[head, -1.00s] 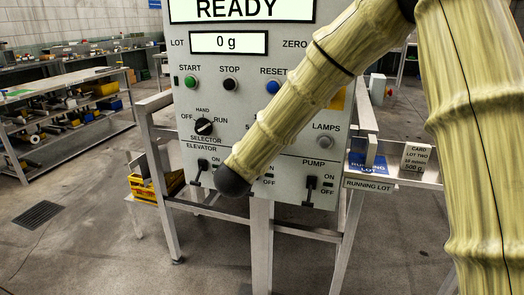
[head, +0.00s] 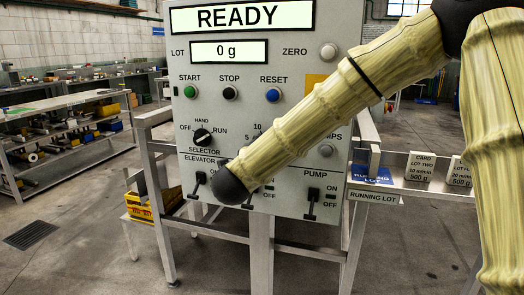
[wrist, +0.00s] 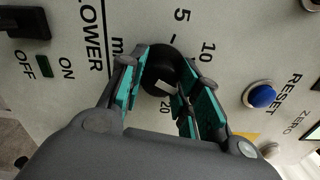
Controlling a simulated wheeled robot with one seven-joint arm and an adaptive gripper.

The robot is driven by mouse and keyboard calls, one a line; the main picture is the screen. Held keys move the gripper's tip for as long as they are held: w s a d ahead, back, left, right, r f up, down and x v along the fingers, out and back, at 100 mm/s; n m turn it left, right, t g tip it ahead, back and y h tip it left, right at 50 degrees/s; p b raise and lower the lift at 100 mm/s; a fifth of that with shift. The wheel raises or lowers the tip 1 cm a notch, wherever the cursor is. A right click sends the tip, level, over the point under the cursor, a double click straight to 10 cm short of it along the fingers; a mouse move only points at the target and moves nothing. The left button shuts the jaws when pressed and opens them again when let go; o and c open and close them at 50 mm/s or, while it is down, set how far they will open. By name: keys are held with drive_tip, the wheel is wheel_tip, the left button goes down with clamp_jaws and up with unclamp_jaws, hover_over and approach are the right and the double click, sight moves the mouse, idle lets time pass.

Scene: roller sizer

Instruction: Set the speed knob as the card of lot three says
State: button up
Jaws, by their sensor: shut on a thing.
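The speed knob (wrist: 158,66) is black and round with a white mark on its near side. It sits on the grey panel, with 5, 10 and 20 of its m/min scale showing around it. My gripper (wrist: 168,78) is shut on the knob, its teal-padded fingers on either side. The exact setting cannot be told. In the head view my arm hides the knob and gripper; only 10 and 5 of the scale (head: 257,127) show. A lot two card (head: 422,171) reads 10 m/min, 500 g. No card readable as lot three shows.
The control panel (head: 300,160) reads READY and 0 g. The blue RESET button (wrist: 262,96) is beside my right finger. The elevator switch (head: 198,182) and pump switch (head: 311,203) are low on the panel. The card rail (head: 395,190) is at right; another card (head: 461,172) is partly hidden.

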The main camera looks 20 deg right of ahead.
drive_tip(key=o, duration=1)
drive_tip(key=v, duration=1.2)
